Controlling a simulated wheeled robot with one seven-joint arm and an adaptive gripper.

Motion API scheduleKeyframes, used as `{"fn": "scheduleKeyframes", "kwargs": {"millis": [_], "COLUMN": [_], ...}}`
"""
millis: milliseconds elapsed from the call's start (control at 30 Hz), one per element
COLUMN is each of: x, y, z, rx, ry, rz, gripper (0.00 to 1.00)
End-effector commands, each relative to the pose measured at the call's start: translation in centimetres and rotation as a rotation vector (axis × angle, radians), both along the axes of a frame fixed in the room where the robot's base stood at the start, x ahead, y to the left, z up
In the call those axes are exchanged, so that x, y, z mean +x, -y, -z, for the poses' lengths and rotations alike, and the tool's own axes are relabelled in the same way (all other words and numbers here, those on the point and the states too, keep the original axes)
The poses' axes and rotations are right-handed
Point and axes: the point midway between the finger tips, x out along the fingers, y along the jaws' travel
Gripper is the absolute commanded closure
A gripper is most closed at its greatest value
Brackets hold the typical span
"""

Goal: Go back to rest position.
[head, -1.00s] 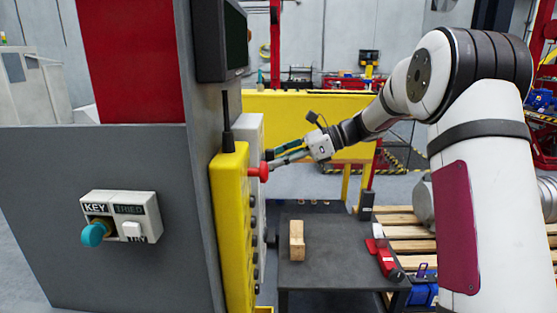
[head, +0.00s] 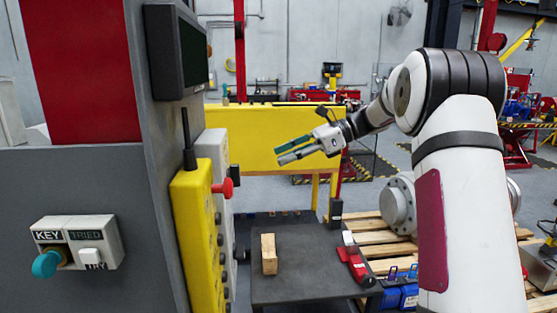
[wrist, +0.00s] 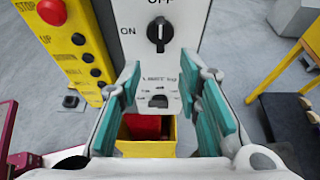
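My gripper (head: 284,152) is in the middle of the head view, in front of the yellow barrier and to the right of the control boxes. In the wrist view the gripper (wrist: 161,75) has its two teal-padded fingers spread wide apart, with nothing between them. The arm reaches out from the right and bends at the elbow. Beyond the fingers in the wrist view is a white panel (wrist: 185,20) with a black rotary knob (wrist: 159,33) marked ON and OFF. The fingers appear clear of it.
A yellow pendant box (head: 194,240) with a red button (head: 222,187) stands left of my gripper. A grey cabinet (head: 100,185) bears a KEY/TRIED switch box (head: 78,244). Below, a dark table (head: 310,265) holds a wooden block (head: 269,254). A yellow barrier (head: 255,125) stands behind.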

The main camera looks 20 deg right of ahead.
Motion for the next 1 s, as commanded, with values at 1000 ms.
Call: {"fn": "scheduleKeyframes", "kwargs": {"millis": [1000], "x": [-12.6], "y": [-10.9], "z": [-1.2], "rx": [-0.617], "ry": [0.339], "rz": [-0.389], "gripper": [0.68]}}
